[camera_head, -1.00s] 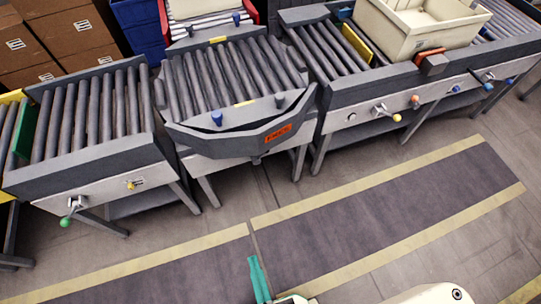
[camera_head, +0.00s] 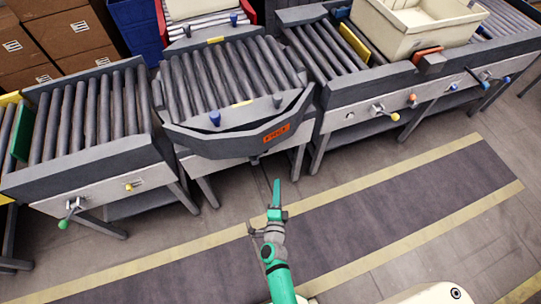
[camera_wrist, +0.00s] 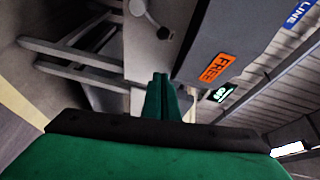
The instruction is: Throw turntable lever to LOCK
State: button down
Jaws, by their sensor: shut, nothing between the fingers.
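The turntable (camera_head: 222,85) is the middle roller deck with a dark curved front guard (camera_head: 240,138). An orange label (camera_head: 276,133) on the guard reads FREE in the wrist view (camera_wrist: 216,68). A small dark knob (camera_wrist: 164,33) shows beyond my fingers in the wrist view, by the pale frame under the guard; it may be the turntable lever's end. In the head view only a tiny dark part (camera_head: 256,160) shows below the guard. My green gripper (camera_head: 277,183) is shut and empty, in front of and below the guard, apart from it.
A roller conveyor (camera_head: 85,115) with a green-knobbed lever (camera_head: 66,218) stands left. Another conveyor (camera_head: 330,60) stands right, with several coloured knobs and a cream bin (camera_head: 415,28). Legs stand under the turntable. The floor in front (camera_head: 390,200) is clear.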

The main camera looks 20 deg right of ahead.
jog(key=w+d+f+m+g+h, duration=0.1)
jog(key=w+d+f+m, duration=0.1)
jog(key=w+m, duration=0.2)
jog(key=shift+w+f+m, duration=0.15)
jog(key=shift+w+m, duration=0.25)
jog(key=shift+w, duration=0.85)
jog(key=shift+w, duration=0.1)
jog(key=w, duration=0.9)
jog(key=shift+d+f, duration=0.15)
jog(key=shift+d, duration=0.25)
jog(key=shift+w, duration=0.1)
